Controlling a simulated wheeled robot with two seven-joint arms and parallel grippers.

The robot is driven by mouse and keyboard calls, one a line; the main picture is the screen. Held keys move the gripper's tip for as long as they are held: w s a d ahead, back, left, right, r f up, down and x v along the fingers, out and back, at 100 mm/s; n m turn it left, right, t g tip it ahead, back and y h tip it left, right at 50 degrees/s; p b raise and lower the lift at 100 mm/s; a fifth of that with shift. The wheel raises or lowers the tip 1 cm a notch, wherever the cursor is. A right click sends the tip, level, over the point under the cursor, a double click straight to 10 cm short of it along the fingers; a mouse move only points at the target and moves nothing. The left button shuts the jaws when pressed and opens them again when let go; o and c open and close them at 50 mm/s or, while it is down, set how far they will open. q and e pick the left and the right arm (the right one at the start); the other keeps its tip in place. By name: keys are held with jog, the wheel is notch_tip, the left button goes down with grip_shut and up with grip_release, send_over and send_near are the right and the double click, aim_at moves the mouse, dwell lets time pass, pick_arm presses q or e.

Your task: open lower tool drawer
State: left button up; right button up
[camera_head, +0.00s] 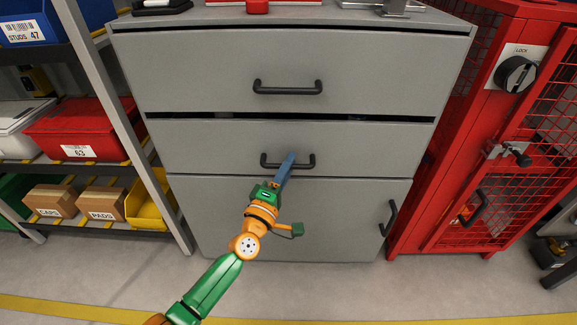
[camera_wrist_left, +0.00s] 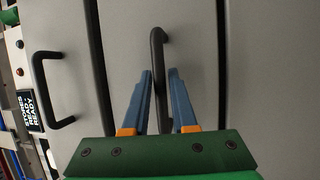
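The lower tool drawer (camera_head: 220,146) is a grey front in the middle of the cabinet, with a dark gap along its top edge. Its black bar handle (camera_head: 308,162) runs level across the front. In the left wrist view the same handle (camera_wrist_left: 157,48) looks upright, and its lower part lies between my blue fingers. My left gripper (camera_head: 289,158) reaches up to the handle's middle. In the left wrist view its fingers (camera_wrist_left: 160,74) are apart, with space beside the bar. Whether they touch it I cannot tell. My right gripper is not in view.
The upper drawer (camera_head: 180,70) has its own handle (camera_head: 287,87) above. Below is a cabinet door (camera_head: 330,215) with an upright handle (camera_head: 389,218). A red mesh locker (camera_head: 500,150) stands at right, shelves with bins (camera_head: 75,125) at left. The floor in front is clear.

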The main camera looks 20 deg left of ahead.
pick_arm(q)
grip_shut()
dwell(1.1)
